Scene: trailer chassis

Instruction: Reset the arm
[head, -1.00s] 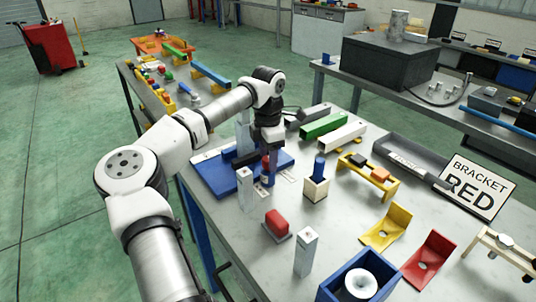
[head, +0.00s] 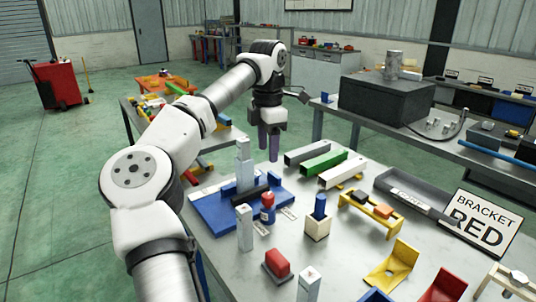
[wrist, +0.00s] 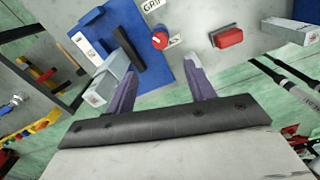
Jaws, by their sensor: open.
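My gripper (head: 268,146) is open and empty. It hangs fingers-down in the air above the back part of the work table, behind the blue base plate (head: 215,213). In the wrist view its two purple fingers (wrist: 160,85) are spread, with nothing between them. On and around the blue plate stand grey square posts (head: 244,168), a black bar, and a small red and blue cylinder (head: 267,208). The cylinder stands upright near the plate's right edge, apart from my gripper.
Grey, green (head: 324,156) and white beams lie right of my gripper. A wooden block with a blue peg (head: 318,221), a yellow stand (head: 370,213), a red block (head: 278,263), brackets and a "BRACKET RED" sign (head: 481,222) fill the table. The air around my gripper looks free.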

